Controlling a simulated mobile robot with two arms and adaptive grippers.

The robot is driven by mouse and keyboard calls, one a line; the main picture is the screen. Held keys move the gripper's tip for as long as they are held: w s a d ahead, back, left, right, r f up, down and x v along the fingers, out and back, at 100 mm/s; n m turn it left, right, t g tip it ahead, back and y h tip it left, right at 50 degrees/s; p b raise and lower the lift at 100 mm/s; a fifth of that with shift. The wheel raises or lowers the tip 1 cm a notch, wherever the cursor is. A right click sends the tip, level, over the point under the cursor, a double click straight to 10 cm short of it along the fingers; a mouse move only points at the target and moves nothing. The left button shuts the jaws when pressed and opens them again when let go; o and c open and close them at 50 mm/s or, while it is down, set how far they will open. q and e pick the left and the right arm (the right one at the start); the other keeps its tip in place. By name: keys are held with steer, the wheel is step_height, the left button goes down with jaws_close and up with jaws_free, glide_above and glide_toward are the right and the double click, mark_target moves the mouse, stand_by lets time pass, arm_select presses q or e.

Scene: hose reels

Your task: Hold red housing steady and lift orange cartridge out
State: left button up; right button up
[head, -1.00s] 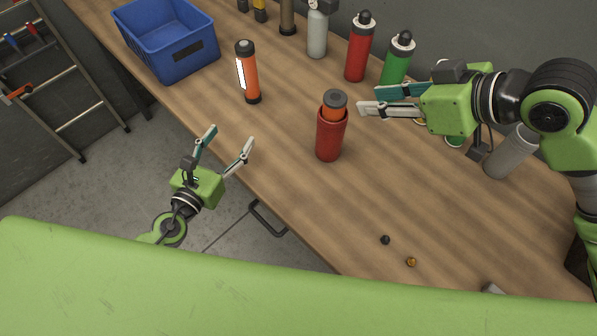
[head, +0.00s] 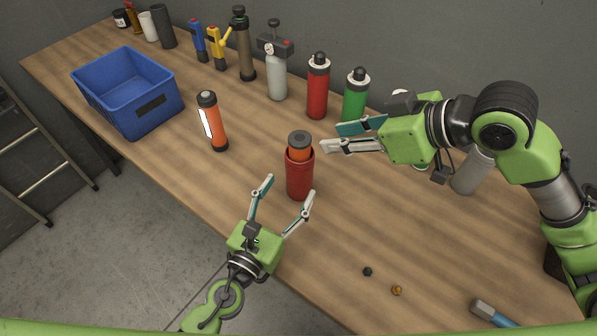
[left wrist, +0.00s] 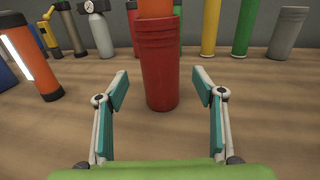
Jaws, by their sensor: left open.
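The red housing (head: 299,181) stands upright on the workbench. The orange cartridge (head: 301,153), with a dark grey cap, sits in it with its top sticking out. In the left wrist view the housing (left wrist: 158,75) stands straight ahead, beyond and between my fingertips. My left gripper (head: 288,187) is open and empty at the bench's front edge, its fingers pointing at the housing. My right gripper (head: 331,137) is open and empty, just right of the cartridge top, its fingers pointing left at it and apart from it in the picture.
An orange lamp (head: 211,122) and a blue crate (head: 127,92) stand to the left. Red (head: 318,88) and green (head: 355,97) bottles and a grey sprayer (head: 277,75) stand behind. A dark nut (head: 367,271) and a brass piece (head: 396,290) lie in front right.

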mark_target(295, 180)
arm_select(q)
steer(key=x, duration=0.7)
